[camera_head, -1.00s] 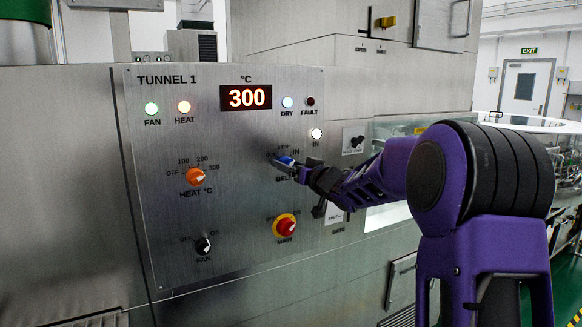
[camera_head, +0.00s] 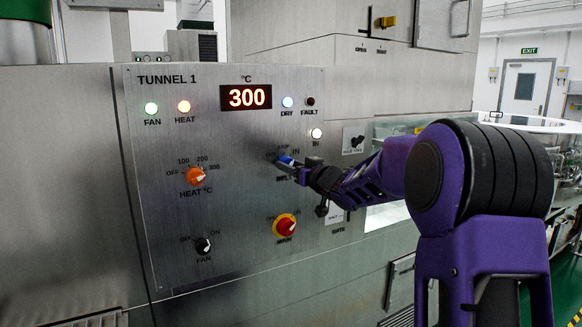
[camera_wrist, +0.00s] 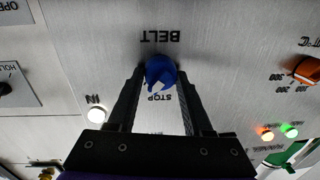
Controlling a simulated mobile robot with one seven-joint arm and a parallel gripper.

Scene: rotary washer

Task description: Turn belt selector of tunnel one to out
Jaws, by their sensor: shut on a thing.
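The belt selector (camera_head: 286,161) is a blue knob with a white pointer on the TUNNEL 1 panel (camera_head: 225,220). In the wrist view, which shows the panel upside down, the knob (camera_wrist: 160,70) sits between my fingertips, under the BELT label. Its white pointer faces roughly toward the STOP label.
The orange heat knob (camera_head: 195,176), black fan knob (camera_head: 203,245) and red-yellow main switch (camera_head: 285,226) are on the same panel. The display (camera_head: 246,97) reads 300. The IN lamp (camera_head: 316,133) glows white. A small plate with a black switch (camera_head: 354,141) is to the right.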

